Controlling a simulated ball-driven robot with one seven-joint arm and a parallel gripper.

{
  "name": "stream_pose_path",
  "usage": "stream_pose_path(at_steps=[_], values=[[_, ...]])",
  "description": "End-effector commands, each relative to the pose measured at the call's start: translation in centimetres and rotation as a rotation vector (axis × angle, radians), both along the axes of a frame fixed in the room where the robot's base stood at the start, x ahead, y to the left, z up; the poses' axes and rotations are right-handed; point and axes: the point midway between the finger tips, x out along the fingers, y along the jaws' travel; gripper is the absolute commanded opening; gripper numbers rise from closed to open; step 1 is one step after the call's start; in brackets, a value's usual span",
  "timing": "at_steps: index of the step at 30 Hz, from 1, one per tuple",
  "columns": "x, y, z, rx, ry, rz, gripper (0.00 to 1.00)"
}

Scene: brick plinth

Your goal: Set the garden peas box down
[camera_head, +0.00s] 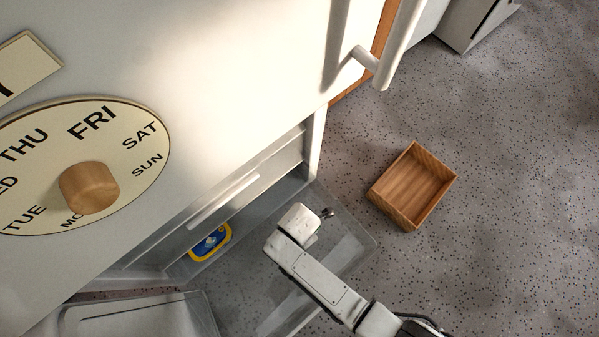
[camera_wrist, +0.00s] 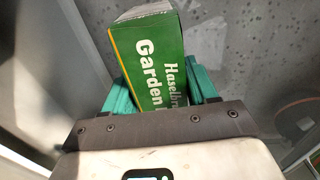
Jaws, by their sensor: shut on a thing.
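The garden peas box (camera_wrist: 148,48), green with white lettering and a pale ribbed end, fills the middle of the wrist view. My gripper (camera_wrist: 162,88) is shut on it, one teal finger on each side. The far end of the box points away from the gripper. I cannot tell whether the box touches anything beneath it. In the head view my pale arm reaches over an open clear drawer (camera_head: 352,238) below a white cabinet (camera_head: 240,75). The box and fingers are hidden there.
A blue and yellow item (camera_head: 211,242) shows inside the cabinet's opening. A wooden tray (camera_head: 412,186) lies empty on the speckled floor (camera_head: 510,190), which is clear around it. A day dial (camera_head: 135,125) and a white handle (camera_head: 400,45) stick out from the cabinet front.

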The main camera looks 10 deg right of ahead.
Motion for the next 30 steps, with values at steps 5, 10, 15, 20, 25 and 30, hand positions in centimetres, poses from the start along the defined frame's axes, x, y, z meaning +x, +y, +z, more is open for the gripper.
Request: stream_pose_path(at_steps=[5,10,15,20,25,30], values=[[0.0,0.0,-2.7,-0.001,-0.001,0.001,0.10],[0.0,0.0,-2.5,0.001,-0.001,0.000,0.10],[0.0,0.0,-2.8,0.001,-0.001,0.000,0.10],[0.0,0.0,-2.8,-0.001,0.001,0.000,0.68],[0.0,0.0,-2.8,-0.001,0.001,0.000,0.83],[0.0,0.0,-2.8,-0.001,0.001,0.000,0.83]])
